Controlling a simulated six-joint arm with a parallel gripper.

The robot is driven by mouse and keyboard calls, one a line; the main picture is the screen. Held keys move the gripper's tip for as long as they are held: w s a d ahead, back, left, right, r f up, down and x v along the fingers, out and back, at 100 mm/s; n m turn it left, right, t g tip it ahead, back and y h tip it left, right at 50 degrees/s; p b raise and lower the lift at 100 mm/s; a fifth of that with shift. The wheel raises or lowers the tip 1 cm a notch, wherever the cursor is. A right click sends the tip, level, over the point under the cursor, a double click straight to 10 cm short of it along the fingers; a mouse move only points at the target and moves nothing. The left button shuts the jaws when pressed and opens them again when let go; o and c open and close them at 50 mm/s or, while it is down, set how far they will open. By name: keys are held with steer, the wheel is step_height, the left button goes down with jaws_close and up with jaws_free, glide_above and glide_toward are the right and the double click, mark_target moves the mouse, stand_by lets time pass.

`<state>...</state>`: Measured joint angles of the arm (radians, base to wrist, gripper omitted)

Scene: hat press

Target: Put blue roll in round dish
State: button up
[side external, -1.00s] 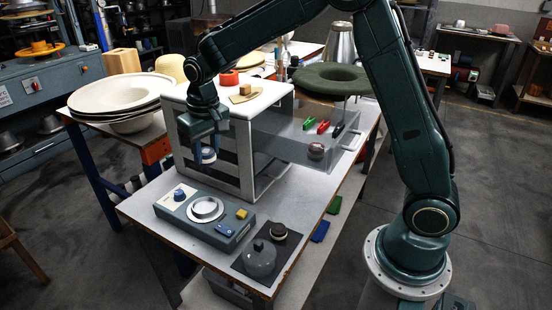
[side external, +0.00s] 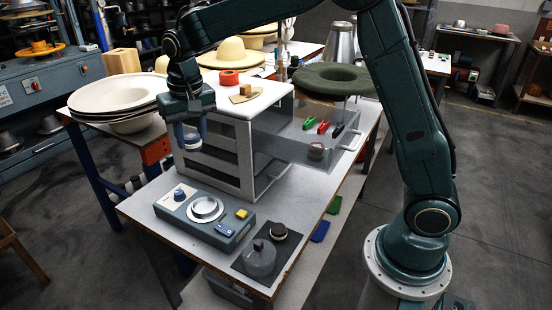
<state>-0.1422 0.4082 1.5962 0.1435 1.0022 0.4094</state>
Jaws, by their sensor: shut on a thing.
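My gripper (side external: 191,135) points down in front of the left side of the white cabinet and is shut on the blue roll (side external: 190,144). Only the lower part of the roll shows below the jaws, with a pale side. It hangs above the table, clear of the surface. The round dish (side external: 205,210) is a pale, shallow ring set in the middle of a blue-grey box. The dish lies lower and a little right of my gripper in the picture.
The white cabinet (side external: 248,158) stands close behind my gripper, with a clear drawer (side external: 285,140) pulled out to the right, holding clips and a small roll. A red roll (side external: 229,77) lies on top. A dark dome (side external: 261,259) stands in front.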

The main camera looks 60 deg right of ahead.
step_height(320, 180, down, 13)
steer(key=shift+r, duration=0.15)
steer(key=shift+f, duration=2.15)
steer(key=shift+f, duration=0.6)
steer(key=o, duration=1)
